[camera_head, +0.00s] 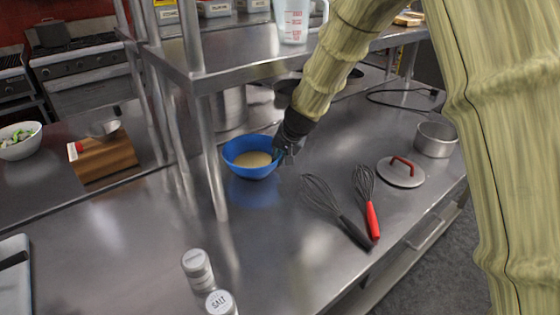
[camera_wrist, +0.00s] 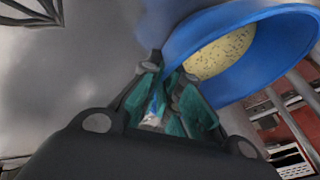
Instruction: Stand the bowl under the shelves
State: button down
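The blue bowl (camera_head: 236,167) holds a pale speckled mixture and shows just right of the front shelf post, low near the counter. A reflection lies below it; I cannot tell whether its base touches the counter. The steel shelves (camera_head: 240,64) stand over the counter, and the bowl appears close to their front edge. My gripper (camera_head: 281,153) is at the bowl's right rim. In the wrist view the teal fingers of my gripper (camera_wrist: 172,75) sit close together on the rim of the bowl (camera_wrist: 215,22), which looks tilted there.
Two whisks (camera_head: 322,193) (camera_head: 367,187), a lid (camera_head: 400,174) and a steel pan (camera_head: 435,140) lie to the right. A large steel pot (camera_head: 229,108) stands behind the bowl under the shelf. Salt and another shaker (camera_head: 197,268) stand at the front. The counter left of them is mostly clear.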

jog(key=shift+w+a, duration=0.1)
jog(key=shift+f, duration=0.15)
jog(key=c, duration=1.6)
grip_release()
jog(key=shift+c, duration=0.2)
jog(key=shift+v, duration=0.8)
jog(key=b+v, duration=0.1)
jog(key=v, duration=1)
jog(key=shift+w+f, duration=0.1)
